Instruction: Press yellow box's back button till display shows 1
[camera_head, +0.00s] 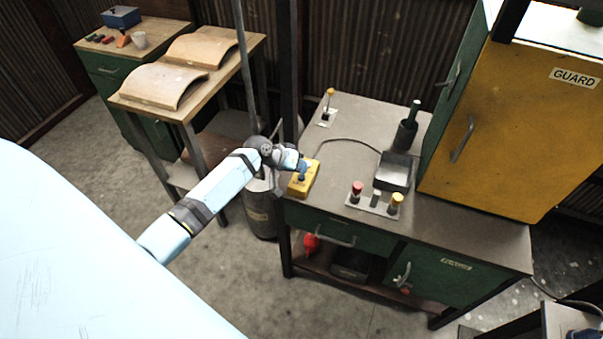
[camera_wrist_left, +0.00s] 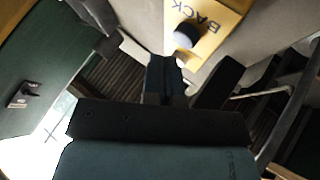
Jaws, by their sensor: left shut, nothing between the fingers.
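The yellow box (camera_head: 304,187) sits at the near left corner of the grey workbench. In the left wrist view the yellow box (camera_wrist_left: 224,18) shows the word BACK and a dark round button (camera_wrist_left: 187,34) beside it. My left gripper (camera_head: 300,172) is over the box, fingers shut and empty. In the left wrist view the gripper (camera_wrist_left: 163,72) has its closed tips just short of the button; I cannot tell whether they touch the box. A grey box with a sloped face (camera_head: 396,170) stands further right, possibly the display; no number is readable. My right gripper is not in view.
A cable runs from near the yellow box across the bench (camera_head: 470,232). A dark post (camera_head: 288,70) rises behind my gripper.

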